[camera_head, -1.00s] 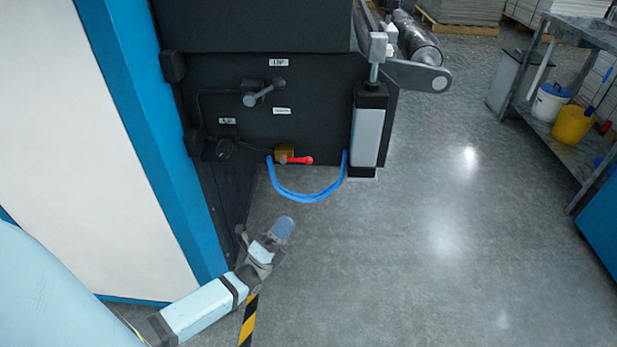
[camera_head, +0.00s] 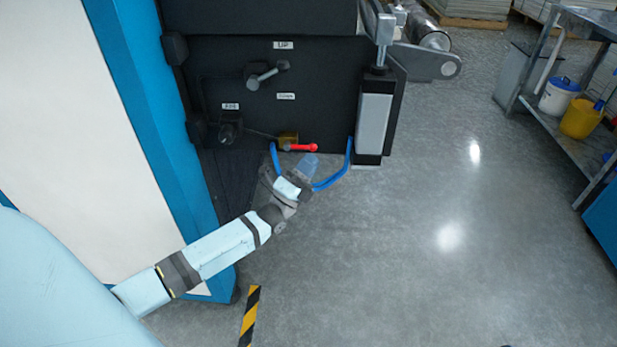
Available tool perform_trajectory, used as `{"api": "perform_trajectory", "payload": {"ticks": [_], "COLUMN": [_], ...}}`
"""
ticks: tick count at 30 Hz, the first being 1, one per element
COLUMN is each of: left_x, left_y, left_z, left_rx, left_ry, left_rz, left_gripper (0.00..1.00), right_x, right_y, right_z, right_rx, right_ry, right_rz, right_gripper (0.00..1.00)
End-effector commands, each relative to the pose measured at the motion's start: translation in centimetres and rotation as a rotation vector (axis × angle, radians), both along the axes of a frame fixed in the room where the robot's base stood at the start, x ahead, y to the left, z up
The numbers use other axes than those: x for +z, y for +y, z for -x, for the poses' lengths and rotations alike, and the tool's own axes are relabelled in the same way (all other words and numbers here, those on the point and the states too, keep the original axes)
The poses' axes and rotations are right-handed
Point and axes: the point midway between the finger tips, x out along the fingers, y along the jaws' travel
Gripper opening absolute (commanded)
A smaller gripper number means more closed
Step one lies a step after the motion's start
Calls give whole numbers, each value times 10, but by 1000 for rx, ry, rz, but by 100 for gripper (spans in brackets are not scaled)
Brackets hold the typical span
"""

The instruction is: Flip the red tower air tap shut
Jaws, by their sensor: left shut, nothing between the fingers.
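The red air tap handle (camera_head: 301,147) sticks out sideways to the right from a brass valve body (camera_head: 288,138) low on the black machine panel. A blue hose (camera_head: 346,168) hangs in a loop below it. My left gripper (camera_head: 309,163) is shut and empty, just below the red handle in the picture, and covers part of the hose loop. I cannot tell whether its tip touches the handle. My right gripper is not in view.
The panel also carries a grey lever (camera_head: 266,76) above and a dark knob (camera_head: 229,129) at left. A grey cylinder (camera_head: 373,123) stands to the right of the tap. Open floor (camera_head: 420,230) lies to the right; a metal shelf (camera_head: 560,130) holds buckets at far right.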

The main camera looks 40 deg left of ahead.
Motion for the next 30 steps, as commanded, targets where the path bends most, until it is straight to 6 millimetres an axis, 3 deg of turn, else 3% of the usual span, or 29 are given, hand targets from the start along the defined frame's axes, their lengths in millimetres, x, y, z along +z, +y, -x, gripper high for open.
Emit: {"api": "perform_trajectory", "payload": {"ticks": [30], "left_x": [7], "left_y": [-1], "left_z": [-3], "left_rx": [1], "left_ry": [-53], "left_rz": [88], "left_gripper": [0], "right_x": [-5], "right_y": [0], "right_z": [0], "right_rx": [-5], "right_ry": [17], "right_rz": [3], "right_gripper": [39]}}
